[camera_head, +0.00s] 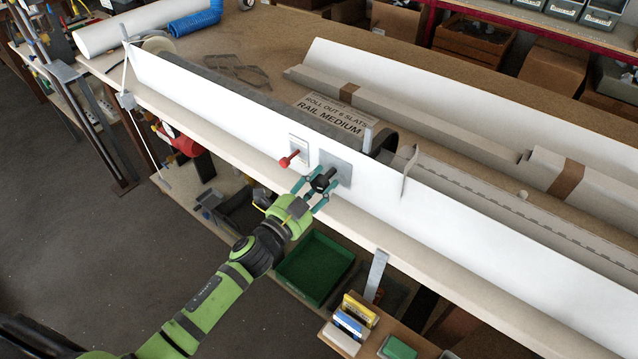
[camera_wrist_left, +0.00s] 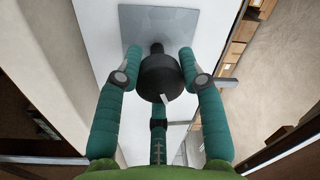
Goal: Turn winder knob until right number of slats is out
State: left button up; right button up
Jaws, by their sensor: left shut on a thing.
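The black winder knob (camera_head: 324,181) sticks out from a square grey plate (camera_head: 338,164) on the long white panel. My left gripper (camera_head: 318,184) has its teal fingers around the knob. A card (camera_head: 332,113) behind the panel reads "ROLL OUT 6 SLATS RAIL MEDIUM". A dark curved piece (camera_head: 385,143) shows behind the panel, with a long grey strip (camera_head: 470,186) to its right. The panel partly hides the strip, and single slats cannot be told apart.
A red-handled lever (camera_head: 289,159) on a small plate is just left of the knob. A thin upright metal piece (camera_head: 409,168) stands at the panel's edge. A green tray (camera_head: 315,268) is below the bench. Cardboard-coloured long profiles (camera_head: 430,120) lie behind.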

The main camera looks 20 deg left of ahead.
pick_arm(q)
jog(key=shift+r, duration=0.35)
jog(key=o, duration=1.1)
jog(key=shift+o, duration=0.4)
jog(key=shift+d+f, duration=0.1)
jog(key=shift+f, duration=0.05)
jog(key=shift+s+f, duration=0.15)
jog(key=shift+s, duration=0.05)
jog(key=v, duration=1.1)
jog(key=shift+s, duration=0.25)
